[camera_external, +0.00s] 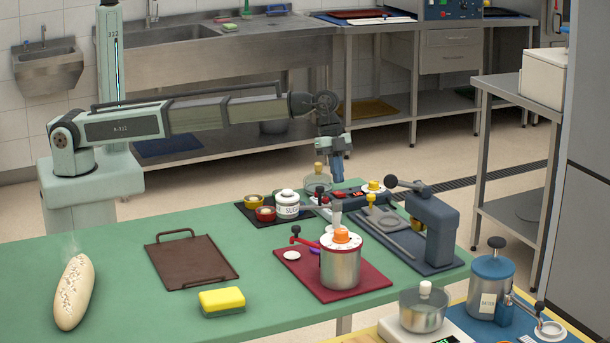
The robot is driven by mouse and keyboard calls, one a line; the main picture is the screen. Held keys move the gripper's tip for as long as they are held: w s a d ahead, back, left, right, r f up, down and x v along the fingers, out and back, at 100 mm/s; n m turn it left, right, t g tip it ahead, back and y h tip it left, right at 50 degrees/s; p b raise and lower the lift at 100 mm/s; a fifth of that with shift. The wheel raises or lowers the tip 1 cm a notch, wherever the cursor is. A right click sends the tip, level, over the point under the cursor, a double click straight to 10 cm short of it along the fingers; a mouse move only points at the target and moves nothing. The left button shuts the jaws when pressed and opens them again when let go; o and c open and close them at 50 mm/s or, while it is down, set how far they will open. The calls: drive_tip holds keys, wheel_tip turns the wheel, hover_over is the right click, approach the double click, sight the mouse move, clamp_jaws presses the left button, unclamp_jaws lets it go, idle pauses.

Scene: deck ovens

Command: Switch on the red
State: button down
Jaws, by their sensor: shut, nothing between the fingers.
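A dark blue device with red switch parts (350,194) on its top stands at the back of the green table, partly behind a steel canister with an orange lid. Whether any switch is on is too small to tell. My gripper (338,179) points down just above this device, with its fingers shut and empty. I cannot tell whether the fingertips touch the device.
A blue press (435,228) stands right of the device. The steel canister (341,266) sits on a red mat in front. A sugar jar (287,206) and small pots are left. A brown tray (190,262), yellow sponge (222,301) and bread loaf (74,292) lie further left.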

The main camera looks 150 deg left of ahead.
sight(339, 193)
drive_tip(key=shift+x, duration=1.4)
